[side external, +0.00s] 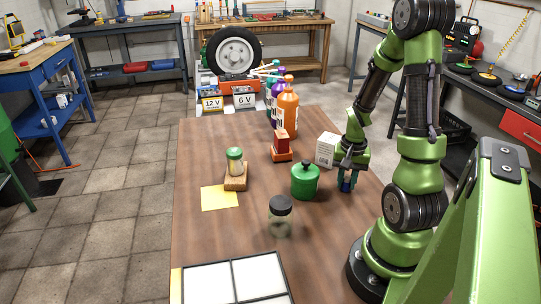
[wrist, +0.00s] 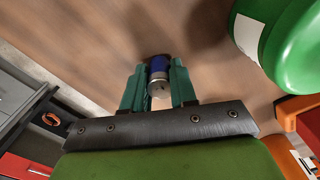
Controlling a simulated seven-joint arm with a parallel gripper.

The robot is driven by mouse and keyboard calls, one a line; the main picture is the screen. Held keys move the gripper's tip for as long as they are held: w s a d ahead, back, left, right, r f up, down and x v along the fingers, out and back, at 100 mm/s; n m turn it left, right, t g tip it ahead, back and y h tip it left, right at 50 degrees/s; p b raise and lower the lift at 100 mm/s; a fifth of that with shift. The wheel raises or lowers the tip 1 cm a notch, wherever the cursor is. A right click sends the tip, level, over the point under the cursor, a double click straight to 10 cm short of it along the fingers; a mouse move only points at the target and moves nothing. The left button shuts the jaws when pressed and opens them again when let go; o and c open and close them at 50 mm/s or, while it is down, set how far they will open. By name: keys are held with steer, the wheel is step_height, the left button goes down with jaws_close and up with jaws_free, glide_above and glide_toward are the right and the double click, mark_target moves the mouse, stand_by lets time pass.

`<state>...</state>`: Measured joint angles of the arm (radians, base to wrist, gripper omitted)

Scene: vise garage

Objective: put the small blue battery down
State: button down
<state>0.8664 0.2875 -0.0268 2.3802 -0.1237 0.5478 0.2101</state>
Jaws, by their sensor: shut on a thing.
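My gripper (side external: 347,181) is at the right side of the wooden table, just right of the green lidded canister. In the wrist view, the teal fingers of my gripper (wrist: 158,88) are shut on the small blue battery (wrist: 158,68), which has a silver metal end. The battery also shows as a small blue bit between the fingertips in the side view (side external: 346,186). It is close to the tabletop; I cannot tell whether it touches the wood.
The green canister (side external: 305,182) stands close by on the left; a white box (side external: 326,150) is behind. A dark-lidded jar (side external: 280,217), a divided tray (side external: 237,281), a yellow sheet (side external: 220,197) and a green-topped jar on a wooden block (side external: 235,180) lie further left. Bare wood (side external: 330,225) is in front.

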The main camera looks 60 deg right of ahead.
mark_target(347, 177)
steer(key=shift+f, duration=0.1)
steer(key=c, duration=0.9)
jaws_free()
step_height(347, 177, up, 12)
steer(key=w+a+r+n+t, duration=0.2)
steer(key=a+r+n, duration=0.1)
steer(key=a, duration=0.5)
steer(key=w+a+r+n+t+y, duration=0.1)
steer(key=a+r+n, duration=0.3)
steer(key=a, duration=0.4)
steer(key=w+a+r+n+t+y, duration=0.1)
steer(key=w+a+r+n+t, duration=0.2)
steer(key=a, duration=0.6)
steer(key=shift+r+t, duration=0.6)
steer(key=shift+r, duration=0.15)
steer(key=shift+a, duration=0.1)
